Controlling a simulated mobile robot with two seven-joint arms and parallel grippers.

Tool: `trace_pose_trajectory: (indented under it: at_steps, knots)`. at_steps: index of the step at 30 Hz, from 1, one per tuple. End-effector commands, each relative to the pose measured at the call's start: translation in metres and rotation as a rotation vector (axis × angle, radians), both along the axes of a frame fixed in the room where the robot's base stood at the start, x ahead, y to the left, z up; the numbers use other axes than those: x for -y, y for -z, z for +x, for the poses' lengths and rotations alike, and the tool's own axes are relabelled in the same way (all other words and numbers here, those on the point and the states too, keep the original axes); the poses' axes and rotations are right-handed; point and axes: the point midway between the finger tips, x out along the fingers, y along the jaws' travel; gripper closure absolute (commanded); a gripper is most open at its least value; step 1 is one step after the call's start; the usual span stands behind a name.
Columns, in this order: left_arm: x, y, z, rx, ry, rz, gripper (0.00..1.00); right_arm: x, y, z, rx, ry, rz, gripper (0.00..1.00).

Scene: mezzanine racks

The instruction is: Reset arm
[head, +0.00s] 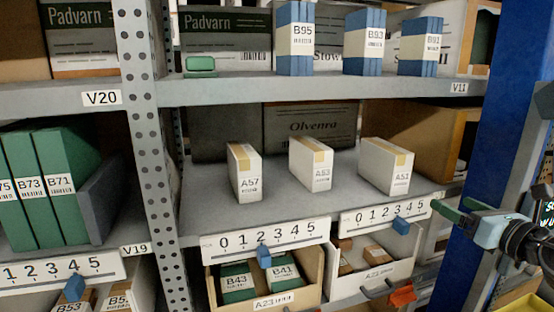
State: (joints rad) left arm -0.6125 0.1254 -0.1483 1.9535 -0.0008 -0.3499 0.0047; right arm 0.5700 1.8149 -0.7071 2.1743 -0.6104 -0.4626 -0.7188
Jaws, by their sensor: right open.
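My right gripper (446,212) comes in from the right edge, in front of the rack. Its green-tipped fingers point left, near the right end of the middle shelf's front. It is open, with nothing seen between the fingers. The white boxes labelled A57 (244,172), A53 (311,163) and A51 (386,165) stand upright on the middle shelf, to the left of the gripper and apart from it. My left gripper does not show.
Number strips with blue sliders (264,257) run along the shelf front. Below are a bin labelled A23 (274,301) and another bin (378,287). Blue-and-white boxes (295,38) stand on the upper shelf. A perforated post (151,150) and a blue upright (497,110) flank this bay.

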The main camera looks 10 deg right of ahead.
Motion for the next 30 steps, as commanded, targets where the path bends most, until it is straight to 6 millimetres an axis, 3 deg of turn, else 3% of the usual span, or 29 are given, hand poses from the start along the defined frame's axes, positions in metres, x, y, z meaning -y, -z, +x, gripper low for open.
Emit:
trace_pose_trajectory:
  at_steps: [8,14,23,30]
  knots:
    - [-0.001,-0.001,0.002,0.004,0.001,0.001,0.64,-0.043,0.085,0.014,-0.139,-0.042,0.352,0.18]
    - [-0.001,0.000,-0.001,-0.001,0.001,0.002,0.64,-0.088,0.172,0.009,-0.294,-0.027,0.748,0.18]
    - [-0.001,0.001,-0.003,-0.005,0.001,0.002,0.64,-0.152,0.294,-0.035,-0.512,0.131,1.395,0.18]
    - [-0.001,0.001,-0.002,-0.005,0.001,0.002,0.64,-0.194,0.377,-0.095,-0.620,0.379,1.911,0.18]
